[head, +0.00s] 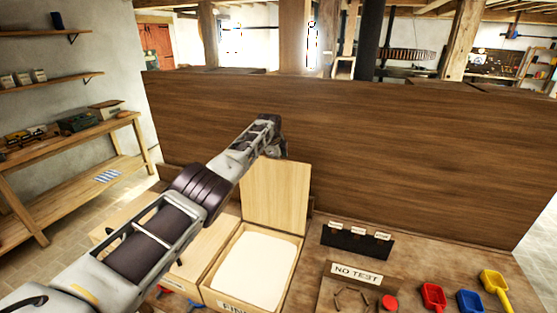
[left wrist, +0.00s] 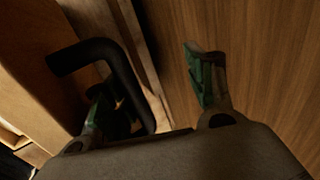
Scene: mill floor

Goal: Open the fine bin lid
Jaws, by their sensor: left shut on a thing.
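The fine bin (head: 213,284) stands at the lower middle of the head view, its label partly cut off by the frame edge. Its pale wooden lid (head: 275,195) stands upright at the back, and white fill shows inside. My left arm reaches across from the lower left. My left gripper (head: 268,138) is at the lid's top edge, its fingertips hidden in the head view. My right gripper is not in view.
A tall brown wooden panel (head: 400,150) stands close behind the lid. A closed wooden bin (head: 200,250) is left of the fine bin. To the right are a NO TEST sign (head: 355,273), a black label rack (head: 355,242) and red, blue and yellow (head: 494,283) scoops.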

